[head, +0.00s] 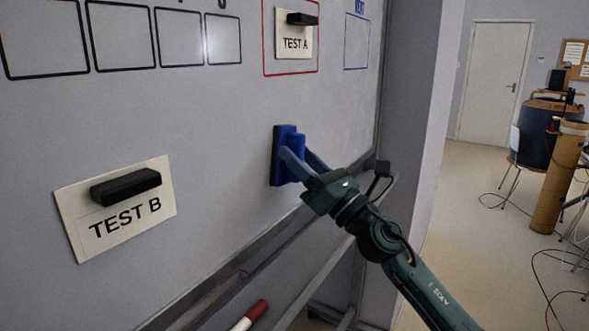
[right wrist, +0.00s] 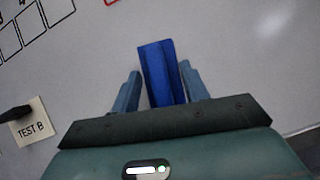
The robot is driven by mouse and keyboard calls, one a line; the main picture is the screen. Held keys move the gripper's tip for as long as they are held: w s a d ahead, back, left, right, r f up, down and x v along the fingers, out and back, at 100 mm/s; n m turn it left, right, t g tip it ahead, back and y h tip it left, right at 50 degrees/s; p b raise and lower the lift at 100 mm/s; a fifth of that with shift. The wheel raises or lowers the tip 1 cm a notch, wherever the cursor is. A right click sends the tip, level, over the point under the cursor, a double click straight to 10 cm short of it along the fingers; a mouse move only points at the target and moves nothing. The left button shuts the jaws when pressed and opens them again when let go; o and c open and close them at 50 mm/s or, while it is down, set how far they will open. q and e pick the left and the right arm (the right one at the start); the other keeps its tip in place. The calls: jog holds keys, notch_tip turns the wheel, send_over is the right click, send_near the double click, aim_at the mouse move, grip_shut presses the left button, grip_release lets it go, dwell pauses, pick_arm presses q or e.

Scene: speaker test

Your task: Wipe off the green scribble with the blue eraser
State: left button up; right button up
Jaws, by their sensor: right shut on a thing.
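The blue eraser (head: 279,157) is upright against the whiteboard (head: 210,110), right of centre in the head view. My right gripper (head: 298,162) is shut on it, with one finger on each side. In the right wrist view the eraser (right wrist: 162,72) stands out between the two fingers of the right gripper (right wrist: 160,90), its far face towards the board. No green scribble shows in either view; whether some lies hidden behind the eraser or gripper I cannot tell. My left gripper is not in view.
A TEST B card (head: 118,222) with a black block (head: 125,187) is at lower left on the board. A TEST A card (head: 294,45) with another black block (head: 302,19) is higher up. A red-capped marker (head: 249,316) is below the board. The board around the eraser is clear.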

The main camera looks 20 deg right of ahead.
jog(key=shift+w+d, duration=0.3)
jog(key=shift+d, duration=0.05)
jog(key=shift+w+d+b, duration=1.15)
jog(key=shift+d+b, duration=0.05)
jog(key=shift+d, duration=0.2)
jog(key=shift+w+d+b, duration=1.1)
jog(key=shift+d+b, duration=0.05)
jog(key=shift+d, duration=0.25)
jog(key=shift+s+d+f+b, duration=0.1)
jog(key=shift+s+d+b, duration=0.15)
jog(key=shift+s+d, duration=0.6)
jog(key=shift+s+d+f+b, duration=0.1)
jog(key=shift+s+d+b, duration=0.1)
jog(key=shift+s+d, duration=0.65)
jog(key=shift+s+d+r, duration=0.1)
jog(key=shift+s+r, duration=0.05)
jog(key=shift+s, duration=0.55)
